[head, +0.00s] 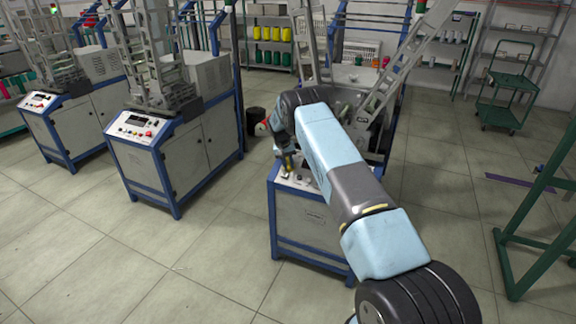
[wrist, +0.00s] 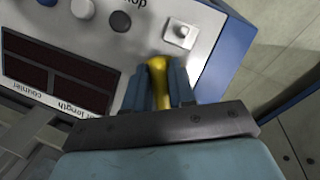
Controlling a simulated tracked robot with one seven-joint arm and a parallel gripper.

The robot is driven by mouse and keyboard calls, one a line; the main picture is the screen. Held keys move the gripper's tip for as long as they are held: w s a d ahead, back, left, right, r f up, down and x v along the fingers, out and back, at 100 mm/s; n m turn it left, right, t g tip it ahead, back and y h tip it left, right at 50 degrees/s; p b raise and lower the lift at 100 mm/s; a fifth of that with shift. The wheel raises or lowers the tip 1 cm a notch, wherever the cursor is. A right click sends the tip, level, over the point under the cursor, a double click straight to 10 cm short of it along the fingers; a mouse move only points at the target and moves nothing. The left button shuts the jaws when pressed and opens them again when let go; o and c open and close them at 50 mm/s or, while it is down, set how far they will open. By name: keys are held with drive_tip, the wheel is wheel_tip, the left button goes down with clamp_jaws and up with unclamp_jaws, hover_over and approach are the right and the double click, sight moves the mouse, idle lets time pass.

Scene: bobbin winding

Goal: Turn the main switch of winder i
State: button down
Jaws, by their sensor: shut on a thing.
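The winder in front of me (head: 310,222) has a white control panel on top, mostly behind my arm in the head view. In the wrist view, a yellow handle (wrist: 158,75) on this panel (wrist: 215,22) sits between my two fingers; it looks like the main switch. My gripper (wrist: 159,88) is shut on the handle, a finger on each side. The handle's base and turn mark are hidden by the fingers. My gripper also shows small in the head view (head: 287,163), low over the panel's left part.
Beside the handle are a small white square switch (wrist: 180,33), a dark button (wrist: 120,21) and dark counter displays (wrist: 56,72). Two similar winders (head: 180,150) (head: 72,125) stand to the left. A green frame (head: 530,220) stands at right.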

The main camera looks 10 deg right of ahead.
drive_tip(key=c, duration=1.3)
unclamp_jaws()
drive_tip(key=shift+w+a+r, duration=0.1)
drive_tip(key=shift+w+r, duration=0.05)
drive_tip(key=shift+c, duration=0.2)
drive_tip(key=o, duration=0.3)
drive_tip(key=v, duration=1.3)
drive_tip(key=shift+r, duration=0.2)
